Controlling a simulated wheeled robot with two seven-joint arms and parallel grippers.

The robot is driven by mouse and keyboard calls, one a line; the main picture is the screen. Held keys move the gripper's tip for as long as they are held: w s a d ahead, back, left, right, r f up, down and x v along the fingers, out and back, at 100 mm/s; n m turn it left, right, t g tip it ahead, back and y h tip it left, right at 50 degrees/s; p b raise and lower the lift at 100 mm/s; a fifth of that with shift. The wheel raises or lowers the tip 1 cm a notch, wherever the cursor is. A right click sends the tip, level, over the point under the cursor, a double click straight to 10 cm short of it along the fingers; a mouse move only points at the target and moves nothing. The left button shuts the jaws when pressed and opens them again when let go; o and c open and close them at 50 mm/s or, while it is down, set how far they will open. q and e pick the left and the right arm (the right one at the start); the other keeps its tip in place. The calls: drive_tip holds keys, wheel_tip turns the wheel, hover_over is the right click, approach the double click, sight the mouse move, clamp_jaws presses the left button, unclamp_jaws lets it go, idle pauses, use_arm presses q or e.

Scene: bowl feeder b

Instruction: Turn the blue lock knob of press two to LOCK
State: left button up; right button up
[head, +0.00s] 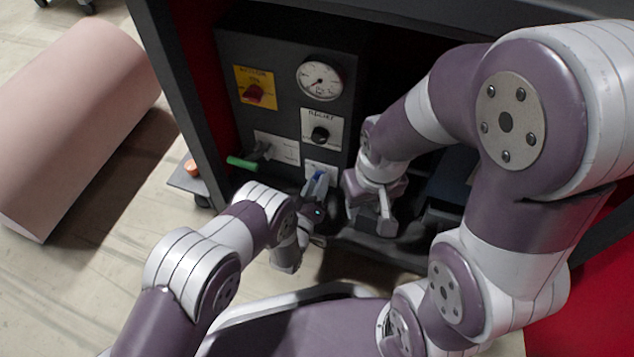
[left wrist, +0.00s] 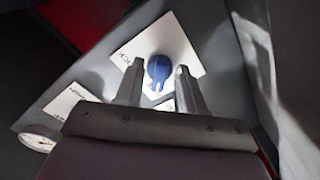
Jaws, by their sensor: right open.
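The blue lock knob (head: 317,181) sits low on the dark panel, on a white label plate. In the left wrist view the blue knob (left wrist: 158,70) shows between the two fingers of my left gripper (left wrist: 160,78), with a gap on each side. My left gripper is open; whether its tips reach around the knob or stop just short of it, I cannot tell. The plate's lettering is partly hidden. In the head view my left gripper (head: 310,205) is just below the knob. My right gripper (head: 371,209) is open and empty, to the right of the panel.
Above the knob are a black selector knob (head: 320,134), a round gauge (head: 320,79) and a red switch on a yellow plate (head: 254,93). A green-handled lever (head: 243,162) sticks out at the left. A dark frame post (head: 170,90) borders the panel.

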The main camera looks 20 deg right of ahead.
use_arm(q)
drive_tip(key=c, duration=0.5)
drive_tip(key=shift+c, duration=0.2)
drive_tip(key=m+p, duration=0.1)
drive_tip(key=m, duration=0.2)
drive_tip(key=shift+m, duration=0.3)
drive_tip(key=m, duration=0.3)
drive_tip(key=shift+a+m+p, duration=0.1)
drive_tip(key=shift+m+p, duration=0.2)
drive_tip(key=shift+p, duration=0.1)
drive_tip(key=m, duration=0.5)
drive_tip(key=shift+p, duration=0.4)
drive_tip(key=m, duration=0.5)
drive_tip(key=shift+m, duration=0.4)
